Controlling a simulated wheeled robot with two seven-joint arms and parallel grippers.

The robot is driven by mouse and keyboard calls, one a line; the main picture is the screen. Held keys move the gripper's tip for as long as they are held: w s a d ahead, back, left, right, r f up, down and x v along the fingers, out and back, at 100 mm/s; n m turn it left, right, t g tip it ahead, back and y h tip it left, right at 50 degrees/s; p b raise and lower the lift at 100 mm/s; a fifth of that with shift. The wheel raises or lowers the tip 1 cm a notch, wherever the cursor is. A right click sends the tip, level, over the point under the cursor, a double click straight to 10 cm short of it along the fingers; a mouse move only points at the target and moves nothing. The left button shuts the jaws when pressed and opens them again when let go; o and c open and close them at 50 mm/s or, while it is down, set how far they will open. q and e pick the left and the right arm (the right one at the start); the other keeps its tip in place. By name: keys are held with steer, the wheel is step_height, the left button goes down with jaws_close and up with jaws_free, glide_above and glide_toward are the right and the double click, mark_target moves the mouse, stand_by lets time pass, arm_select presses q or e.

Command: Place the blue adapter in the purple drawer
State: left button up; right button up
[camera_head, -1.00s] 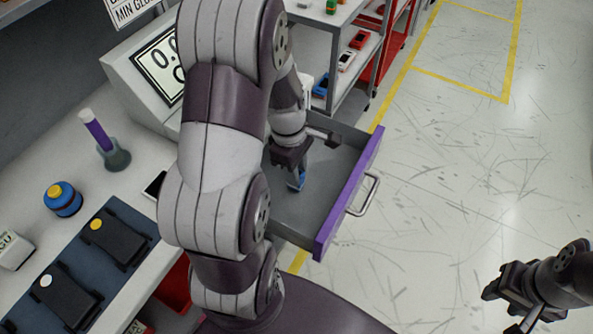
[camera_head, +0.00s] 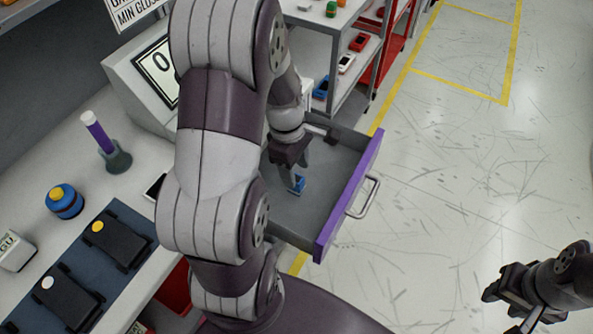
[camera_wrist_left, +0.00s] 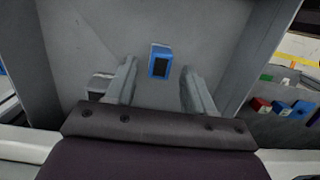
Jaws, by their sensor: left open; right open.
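The purple drawer (camera_head: 348,200) is pulled open, with a grey inside and a metal handle on its purple front. The blue adapter (camera_head: 299,184) is a small blue block with a dark top face. It lies on the drawer floor; in the left wrist view it (camera_wrist_left: 160,63) shows beyond and between the two fingers. My left gripper (camera_head: 290,178) is open inside the drawer, just above the adapter, with its fingers apart from it. It also shows in the left wrist view (camera_wrist_left: 158,88). My right gripper (camera_head: 510,302) is open and empty over the floor at the lower right.
A dark small piece (camera_wrist_left: 97,92) shows by the left finger in the wrist view. A shelf (camera_head: 345,60) with several coloured devices stands behind the drawer. The bench (camera_head: 130,195) holds a scale, flask, blue-yellow jar and black devices. The floor at right is clear.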

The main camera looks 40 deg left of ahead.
arm_select(q)
step_height(320, 180, up, 9)
steer(key=a+p, duration=0.1)
steer(key=p, duration=0.1)
steer(key=s+d+f+m, duration=0.1)
steer(key=s+d+m, duration=0.1)
steer(key=d+m, duration=0.3)
steer(key=s+d+f+m+t+y, duration=0.1)
steer(key=d+m, duration=0.5)
steer(key=m, duration=0.8)
steer(key=shift+s+f+m+y, duration=0.3)
steer(key=shift+s+f, duration=0.15)
steer(key=shift+f, duration=0.35)
